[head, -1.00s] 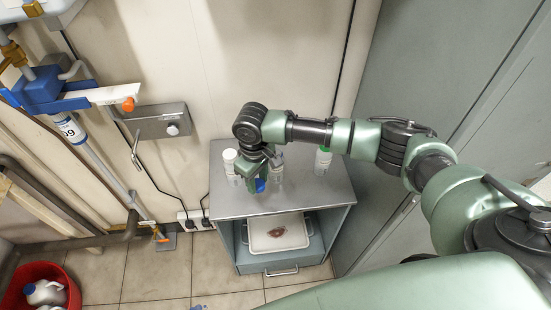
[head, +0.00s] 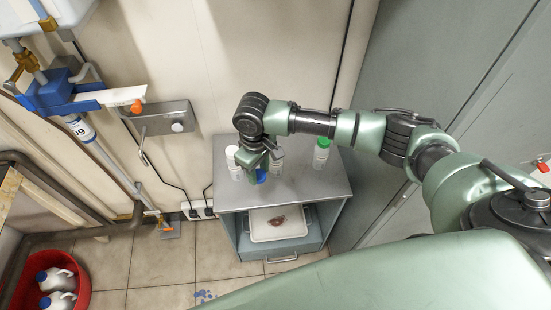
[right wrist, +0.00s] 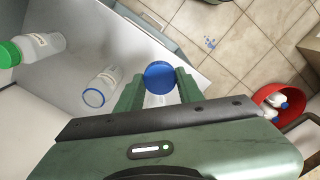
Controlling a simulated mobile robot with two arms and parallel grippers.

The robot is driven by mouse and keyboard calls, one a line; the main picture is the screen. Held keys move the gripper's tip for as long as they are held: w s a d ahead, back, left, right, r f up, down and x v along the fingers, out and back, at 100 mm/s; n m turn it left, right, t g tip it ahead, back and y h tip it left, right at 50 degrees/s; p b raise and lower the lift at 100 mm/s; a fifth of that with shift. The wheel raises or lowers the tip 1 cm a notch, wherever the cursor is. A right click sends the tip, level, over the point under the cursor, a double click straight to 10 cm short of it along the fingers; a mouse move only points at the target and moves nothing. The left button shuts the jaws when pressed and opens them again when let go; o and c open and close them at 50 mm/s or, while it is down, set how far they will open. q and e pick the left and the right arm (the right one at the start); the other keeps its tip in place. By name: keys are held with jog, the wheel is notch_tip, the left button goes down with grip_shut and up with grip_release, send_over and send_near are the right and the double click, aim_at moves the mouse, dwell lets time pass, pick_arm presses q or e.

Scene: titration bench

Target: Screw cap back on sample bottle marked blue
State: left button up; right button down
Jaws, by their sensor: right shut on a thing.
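My right gripper (right wrist: 158,82) is shut on a blue cap (right wrist: 160,75), which shows between the fingertips. In the head view the cap (head: 261,177) is low at the gripper, over the front of the grey cabinet top. A clear bottle (right wrist: 105,80) with a blue ring at its mouth stands beside the gripper and appears uncapped. In the head view this bottle (head: 276,162) is just right of the gripper, partly hidden by it. A whitish shape shows beneath the held cap in the wrist view, mostly hidden. My left gripper is not in view.
A green-capped bottle (head: 321,153) stands to the right and a white-topped bottle (head: 233,160) to the left on the cabinet top (head: 300,195). A tray (head: 262,232) sits on the shelf below. The wall is close behind. A red bin (head: 75,268) with jugs stands on the floor.

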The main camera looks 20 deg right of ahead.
jog(key=s+a, duration=0.4)
jog(key=s, duration=0.9)
jog(key=shift+s, duration=0.25)
